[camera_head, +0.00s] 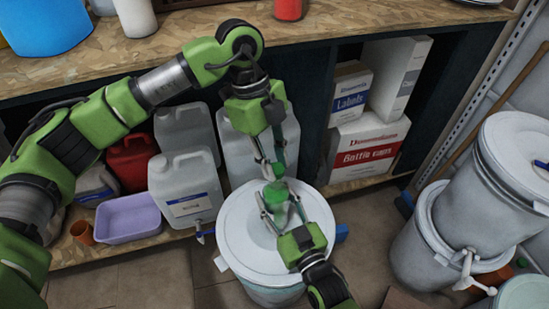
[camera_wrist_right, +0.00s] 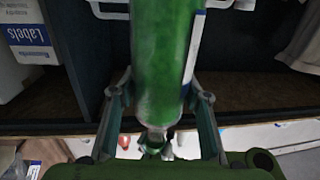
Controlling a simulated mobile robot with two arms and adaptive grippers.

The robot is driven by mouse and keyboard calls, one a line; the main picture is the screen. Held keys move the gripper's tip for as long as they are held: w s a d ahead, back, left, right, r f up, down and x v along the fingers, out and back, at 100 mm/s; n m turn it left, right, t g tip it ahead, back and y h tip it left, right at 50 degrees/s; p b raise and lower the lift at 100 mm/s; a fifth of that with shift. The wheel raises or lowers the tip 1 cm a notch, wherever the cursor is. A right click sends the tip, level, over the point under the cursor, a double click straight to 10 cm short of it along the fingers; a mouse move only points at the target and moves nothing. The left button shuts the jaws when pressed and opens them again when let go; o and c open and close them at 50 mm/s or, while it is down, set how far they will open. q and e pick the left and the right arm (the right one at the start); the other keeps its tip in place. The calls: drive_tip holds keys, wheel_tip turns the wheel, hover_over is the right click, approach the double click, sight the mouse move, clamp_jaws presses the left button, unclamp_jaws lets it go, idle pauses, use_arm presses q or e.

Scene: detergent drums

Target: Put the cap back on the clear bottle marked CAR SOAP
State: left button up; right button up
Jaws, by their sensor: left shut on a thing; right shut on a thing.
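The clear bottle, filled with green liquid, fills the middle of the right wrist view (camera_wrist_right: 168,60) and has a white and blue label edge. In the head view the bottle (camera_head: 276,193) is small, above the lid of a white drum. My right gripper (camera_head: 279,205) comes from below and is shut around it. My left gripper (camera_head: 270,165) reaches down from above and is shut close over the bottle's top. The cap is mostly hidden between its fingers. I cannot tell whether the cap touches the neck. The bottle's marking is not readable.
The white drum (camera_head: 240,245) stands below both grippers. White jugs (camera_head: 185,185), a red jug (camera_head: 133,160) and a lilac tub (camera_head: 130,217) fill the lower shelf at left. Boxes (camera_head: 368,150) stand on the shelf at right. Stacked drums (camera_head: 450,235) stand further right. The workbench (camera_head: 190,25) runs behind.

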use_arm(q)
drive_tip(key=shift+f, duration=0.55)
drive_tip(key=shift+f, duration=0.5)
